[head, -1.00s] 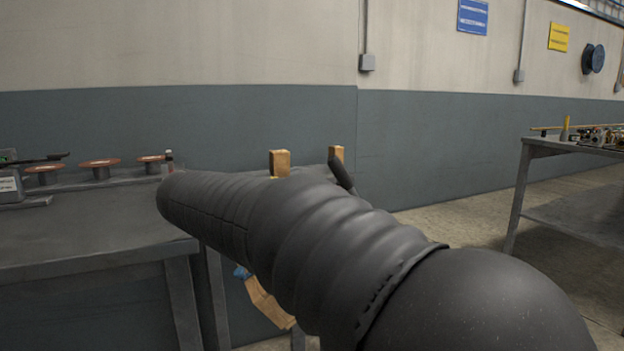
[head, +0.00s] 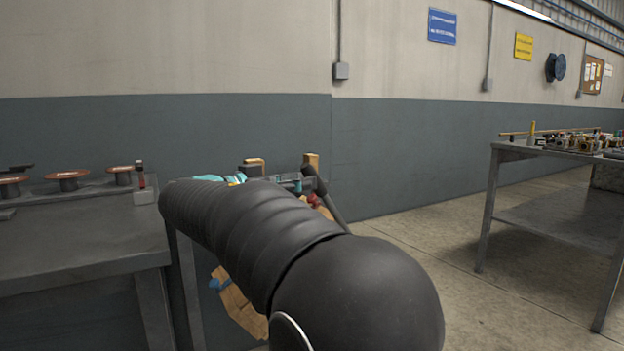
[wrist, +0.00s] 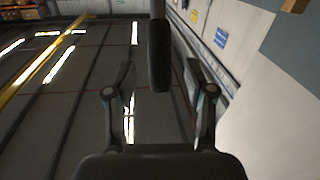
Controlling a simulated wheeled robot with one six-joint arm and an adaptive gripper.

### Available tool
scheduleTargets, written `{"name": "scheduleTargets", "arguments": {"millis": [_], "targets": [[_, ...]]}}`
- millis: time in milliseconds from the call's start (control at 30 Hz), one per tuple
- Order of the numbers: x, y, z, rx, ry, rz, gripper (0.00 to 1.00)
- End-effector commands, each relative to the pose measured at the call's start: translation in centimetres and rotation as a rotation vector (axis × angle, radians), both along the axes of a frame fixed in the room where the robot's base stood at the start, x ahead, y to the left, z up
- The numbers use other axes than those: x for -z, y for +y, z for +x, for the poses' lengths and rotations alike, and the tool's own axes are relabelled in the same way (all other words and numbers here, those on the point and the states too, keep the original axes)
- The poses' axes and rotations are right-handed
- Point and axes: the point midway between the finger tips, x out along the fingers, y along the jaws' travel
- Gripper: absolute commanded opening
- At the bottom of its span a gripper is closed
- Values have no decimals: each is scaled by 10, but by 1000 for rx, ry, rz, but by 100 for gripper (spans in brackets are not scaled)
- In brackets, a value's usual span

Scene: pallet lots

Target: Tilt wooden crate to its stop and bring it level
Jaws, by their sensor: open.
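The wooden crate is mostly hidden behind my arm in the head view. Light wooden parts (head: 312,161) show above the arm, and a slanted wooden piece with a blue patch, perhaps part of it, shows below (head: 238,303). Turquoise items and a red one show near the upper parts. I cannot tell the crate's tilt.
A grey bench (head: 85,235) with several reddish-topped spools (head: 68,178) stands at left. Another grey table (head: 560,158), loaded with small parts, stands at right. Open floor (head: 430,260) lies between them. A grey and cream wall runs behind.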

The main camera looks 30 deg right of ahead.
Motion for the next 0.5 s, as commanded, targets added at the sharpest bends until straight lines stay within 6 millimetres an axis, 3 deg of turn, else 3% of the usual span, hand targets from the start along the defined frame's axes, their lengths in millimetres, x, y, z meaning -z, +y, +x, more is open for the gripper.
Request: {"name": "scheduleTargets", "arguments": {"millis": [200,500], "targets": [[0,-29,4,2,0,1,54],[0,-40,7,0,1,1,54]]}}
